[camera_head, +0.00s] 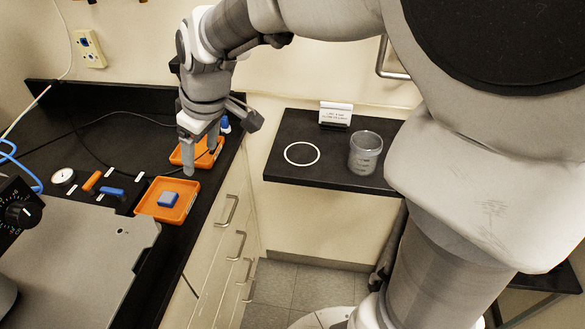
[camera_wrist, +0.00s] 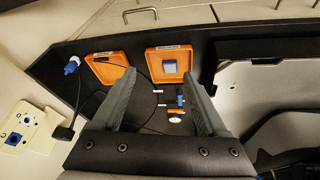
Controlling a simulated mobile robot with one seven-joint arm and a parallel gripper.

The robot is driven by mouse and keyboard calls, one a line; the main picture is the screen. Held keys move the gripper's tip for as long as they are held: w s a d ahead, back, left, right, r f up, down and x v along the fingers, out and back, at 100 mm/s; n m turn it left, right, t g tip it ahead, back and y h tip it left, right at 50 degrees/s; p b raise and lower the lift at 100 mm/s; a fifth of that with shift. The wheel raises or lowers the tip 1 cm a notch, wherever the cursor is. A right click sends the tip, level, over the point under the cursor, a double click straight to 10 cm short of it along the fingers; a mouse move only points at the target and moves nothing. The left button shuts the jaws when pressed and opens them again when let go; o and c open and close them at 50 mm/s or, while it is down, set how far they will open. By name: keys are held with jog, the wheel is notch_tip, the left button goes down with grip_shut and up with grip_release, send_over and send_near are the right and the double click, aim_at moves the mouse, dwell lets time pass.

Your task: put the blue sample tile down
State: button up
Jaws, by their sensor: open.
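The blue sample tile (camera_head: 168,199) lies in the nearer orange tray (camera_head: 155,211), roughly in its middle. In the wrist view the tile (camera_wrist: 170,66) also lies inside its orange tray (camera_wrist: 154,55). My gripper (camera_head: 204,172) is above the bench near the two trays, a little behind and above the tile's tray. In the wrist view my gripper (camera_wrist: 168,88) is open, with a wide empty gap between its fingers. The tile is clear of both fingers.
A second orange tray (camera_head: 183,155) sits behind, partly hidden by my gripper. Orange and blue tools (camera_head: 110,191) and a round gauge (camera_head: 63,176) lie to the left. A glass beaker (camera_head: 365,152) stands on the side bench.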

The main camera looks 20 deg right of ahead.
jog(key=s+d+r+m+t+h, duration=0.1)
jog(key=s+d+r+m, duration=0.1)
jog(key=s+d+m, duration=0.2)
jog(key=s+d+r+m+t+h+p, duration=0.1)
jog(key=s+d+r+m, duration=0.2)
jog(key=s+d, duration=0.6)
jog(key=shift+s+r+m, duration=0.25)
jog(key=shift+s+m, duration=0.85)
jog(key=shift+s, duration=1.1)
